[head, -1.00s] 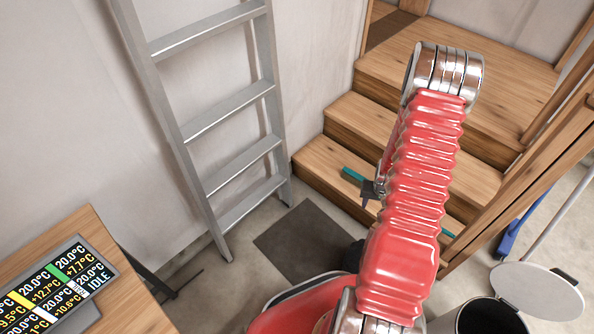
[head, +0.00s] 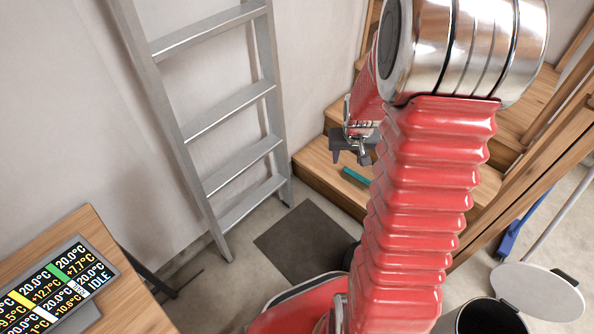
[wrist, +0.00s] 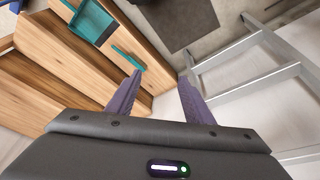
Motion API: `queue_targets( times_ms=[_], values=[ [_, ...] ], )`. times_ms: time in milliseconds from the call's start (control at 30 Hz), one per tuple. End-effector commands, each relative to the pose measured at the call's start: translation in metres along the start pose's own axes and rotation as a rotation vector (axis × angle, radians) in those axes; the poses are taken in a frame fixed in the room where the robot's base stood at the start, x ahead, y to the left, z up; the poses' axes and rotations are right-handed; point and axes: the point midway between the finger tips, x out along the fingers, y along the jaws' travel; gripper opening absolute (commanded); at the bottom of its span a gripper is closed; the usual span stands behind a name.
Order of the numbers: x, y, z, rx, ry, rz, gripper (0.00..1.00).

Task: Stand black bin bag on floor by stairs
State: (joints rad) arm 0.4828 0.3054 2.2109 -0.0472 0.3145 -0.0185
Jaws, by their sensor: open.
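A small part of a black, rounded thing (head: 351,257), which looks like the black bin bag, shows on the floor by the foot of the wooden stairs (head: 335,172). My arm hides most of it, so I cannot tell whether it is upright. The stairs also show in the wrist view (wrist: 65,62). My gripper (head: 350,152) is in front of the lower steps, apart from the black thing. In the wrist view my gripper (wrist: 158,82) has its two purple fingers spread, with nothing between them.
A teal dustpan (wrist: 92,22) lies on the stairs. A dark mat (head: 303,240) lies on the floor beside them. A metal ladder (head: 222,178) leans on the wall. A bin (head: 488,318) stands at the lower right, and a wooden table (head: 110,250) at the lower left.

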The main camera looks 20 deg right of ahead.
Motion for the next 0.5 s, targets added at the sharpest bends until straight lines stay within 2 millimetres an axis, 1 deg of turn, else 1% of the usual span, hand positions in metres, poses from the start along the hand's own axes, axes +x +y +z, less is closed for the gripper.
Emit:
queue_targets(
  times_ms=[33,100,367,500],
  values=[
    [-0.013,-0.007,-0.001,-0.012,0.009,-0.004,0.47],
    [-0.029,-0.016,-0.002,-0.028,0.017,-0.009,0.47],
    [-0.084,-0.047,0.004,-0.082,0.046,-0.03,0.47],
    [-0.113,-0.063,0.011,-0.111,0.06,-0.042,0.47]
  ],
)
